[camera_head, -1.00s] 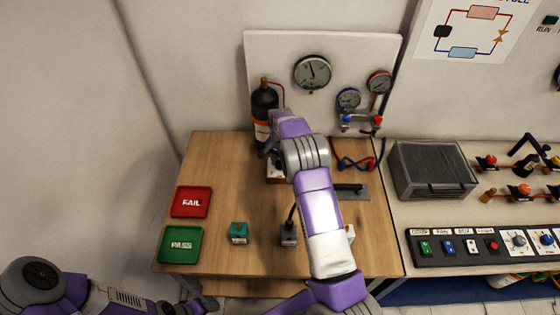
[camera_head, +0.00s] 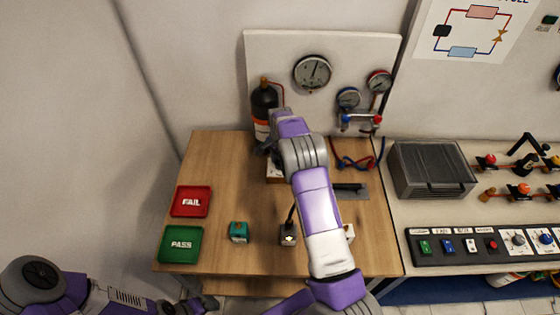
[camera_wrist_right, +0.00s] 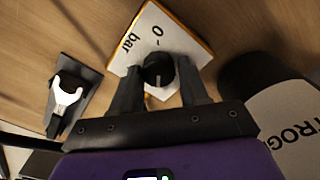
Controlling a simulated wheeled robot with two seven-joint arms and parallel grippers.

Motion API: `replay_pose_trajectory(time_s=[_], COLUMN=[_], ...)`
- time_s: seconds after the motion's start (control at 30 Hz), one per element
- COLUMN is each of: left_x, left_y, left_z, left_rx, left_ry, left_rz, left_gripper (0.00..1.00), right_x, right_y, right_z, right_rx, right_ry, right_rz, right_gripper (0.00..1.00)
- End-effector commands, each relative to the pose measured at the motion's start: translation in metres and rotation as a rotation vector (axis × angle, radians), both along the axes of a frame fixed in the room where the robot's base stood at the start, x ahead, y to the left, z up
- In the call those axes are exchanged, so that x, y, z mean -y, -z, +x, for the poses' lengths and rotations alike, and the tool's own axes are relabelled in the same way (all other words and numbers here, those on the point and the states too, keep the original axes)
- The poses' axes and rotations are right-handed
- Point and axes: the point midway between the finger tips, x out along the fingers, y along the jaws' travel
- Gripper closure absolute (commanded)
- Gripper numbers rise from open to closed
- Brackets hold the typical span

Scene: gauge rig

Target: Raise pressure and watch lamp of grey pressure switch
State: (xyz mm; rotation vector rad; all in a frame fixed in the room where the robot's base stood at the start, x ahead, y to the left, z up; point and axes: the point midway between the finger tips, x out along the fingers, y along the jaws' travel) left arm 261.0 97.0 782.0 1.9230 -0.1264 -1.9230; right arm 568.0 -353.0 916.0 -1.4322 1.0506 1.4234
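The grey pressure switch (camera_head: 289,239) stands on the wooden table, with a dark lead rising from it; a bright glow shows on its top. The large gauge (camera_head: 312,73) on the white board has its needle just right of straight up. My right gripper (camera_wrist_right: 158,72) has its fingers closed around the black knob (camera_wrist_right: 158,69) on a white plate (camera_wrist_right: 150,32) marked "0" and "bar". In the head view my right arm hides the knob and most of the plate. My left arm is low at the left; its gripper (camera_head: 188,307) is too unclear to read.
A red FAIL tray (camera_head: 191,213) and a green PASS tray (camera_head: 165,245) lie at the table's left. A teal switch (camera_head: 238,232) stands between them and the grey one. A dark gas bottle (camera_head: 264,103) stands behind. A white piece (camera_head: 350,233) is partly behind my arm.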

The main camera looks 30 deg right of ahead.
Motion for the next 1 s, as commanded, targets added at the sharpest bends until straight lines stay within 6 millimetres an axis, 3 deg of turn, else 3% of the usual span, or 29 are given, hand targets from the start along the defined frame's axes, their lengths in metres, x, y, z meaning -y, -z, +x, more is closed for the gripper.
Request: replay_pose_trajectory(time_s=[0.03,0.1,0.43,0.8,1.0], left_x=[0.0,0.0,0.0,0.0,0.0], left_y=[0.0,0.0,0.0,-0.004,-0.005], left_z=[0.0,0.0,0.0,0.0,0.0], left_rx=[0.0,0.0,0.0,0.0,0.0], left_ry=[0.0,0.0,0.0,0.0,0.0], left_rz=[0.0,0.0,0.0,0.0,0.0], left_gripper=[0.46,0.46,0.46,0.46,0.46], right_x=[0.0,0.0,-0.001,-0.001,-0.001], right_y=[0.0,0.0,-0.003,-0.06,-0.074], right_z=[0.0,0.0,0.0,0.0,0.0], right_rx=[0.0,-0.001,-0.003,0.0,-0.003], right_ry=[0.0,0.0,-0.001,-0.001,-0.001], right_rz=[0.0,0.001,0.002,0.001,0.001], right_gripper=[0.47,0.37,0.37,0.37,0.37])
